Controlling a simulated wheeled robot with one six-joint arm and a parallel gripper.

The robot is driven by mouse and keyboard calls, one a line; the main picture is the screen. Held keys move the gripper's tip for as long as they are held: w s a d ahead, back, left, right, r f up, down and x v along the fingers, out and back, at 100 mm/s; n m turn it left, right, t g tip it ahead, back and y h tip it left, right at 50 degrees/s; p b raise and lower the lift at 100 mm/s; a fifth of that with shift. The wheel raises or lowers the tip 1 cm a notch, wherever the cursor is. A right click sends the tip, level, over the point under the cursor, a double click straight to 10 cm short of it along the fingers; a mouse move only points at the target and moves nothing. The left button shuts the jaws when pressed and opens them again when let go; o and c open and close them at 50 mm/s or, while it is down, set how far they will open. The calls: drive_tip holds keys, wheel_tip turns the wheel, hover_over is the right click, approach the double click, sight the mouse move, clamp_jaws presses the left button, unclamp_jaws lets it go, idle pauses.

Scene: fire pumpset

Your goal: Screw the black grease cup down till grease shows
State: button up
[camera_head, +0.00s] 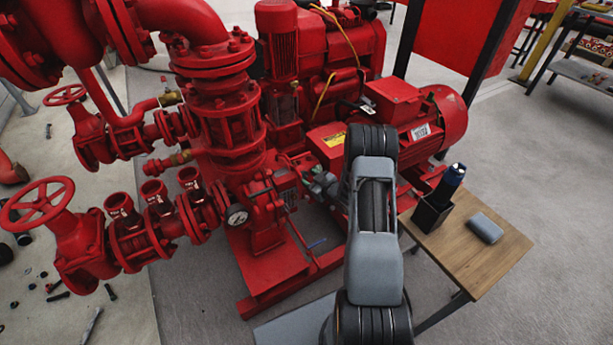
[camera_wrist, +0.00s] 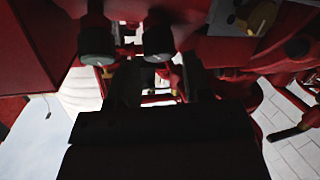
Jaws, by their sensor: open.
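In the wrist view two short round cups hang side by side at the top. The left one (camera_wrist: 97,42) has a grey-green face. The right one, which looks like the black grease cup (camera_wrist: 158,38), is dark with a pale lower edge. My gripper (camera_wrist: 158,82) is open, its two dark fingers reaching up with a gap between them. The right cup is just beyond that gap, apart from the fingers as far as I can tell. No grease can be made out in the shadow. In the head view my arm hides the gripper and the black cup.
The red pumpset (camera_head: 225,110) with its motor (camera_head: 405,105) surrounds the work spot closely. A wooden table (camera_head: 475,255) at right holds a black holder (camera_head: 432,213) with a flashlight and a grey case (camera_head: 485,228).

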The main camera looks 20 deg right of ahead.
drive_tip(key=p+v, duration=0.2)
drive_tip(key=v, duration=0.9)
drive_tip(key=shift+s+d, duration=0.1)
drive_tip(key=shift+s, duration=0.05)
